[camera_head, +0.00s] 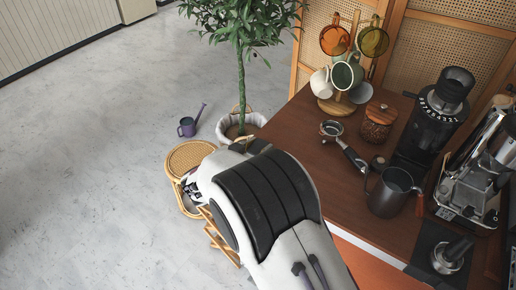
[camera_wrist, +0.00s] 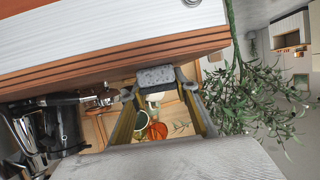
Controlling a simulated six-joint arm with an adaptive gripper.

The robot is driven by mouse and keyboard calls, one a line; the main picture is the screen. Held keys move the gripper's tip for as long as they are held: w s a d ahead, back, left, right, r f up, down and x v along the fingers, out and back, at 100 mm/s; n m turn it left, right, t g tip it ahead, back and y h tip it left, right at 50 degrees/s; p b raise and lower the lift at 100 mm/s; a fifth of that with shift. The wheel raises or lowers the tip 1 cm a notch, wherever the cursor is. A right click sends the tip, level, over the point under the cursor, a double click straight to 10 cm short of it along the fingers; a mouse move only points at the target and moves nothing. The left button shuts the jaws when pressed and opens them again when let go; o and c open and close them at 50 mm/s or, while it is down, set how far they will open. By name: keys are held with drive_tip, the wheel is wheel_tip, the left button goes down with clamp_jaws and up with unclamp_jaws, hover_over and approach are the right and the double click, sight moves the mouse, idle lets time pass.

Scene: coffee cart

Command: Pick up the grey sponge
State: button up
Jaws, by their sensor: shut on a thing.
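The grey sponge (camera_wrist: 155,76) is a speckled block in the wrist view, between the tips of my gripper (camera_wrist: 157,86). The two fingers press on its opposite ends, so the gripper is shut on it. In the head view my arm covers the sponge and most of the gripper. I cannot tell there what lies right under it.
The wooden counter (camera_head: 297,124) holds a mug tree with cups (camera_head: 345,75), a lidded jar (camera_head: 377,128), a portafilter (camera_head: 345,147), a dark pitcher (camera_head: 388,193) and a grinder (camera_head: 434,119). A rattan stool (camera_head: 184,160), a potted plant (camera_head: 241,75) and a watering can (camera_head: 188,126) stand on the floor.

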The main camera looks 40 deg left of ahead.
sight(257, 146)
drive_tip(key=shift+r, duration=0.1)
drive_tip(key=shift+r, duration=4.95)
drive_tip(key=shift+a, duration=0.1)
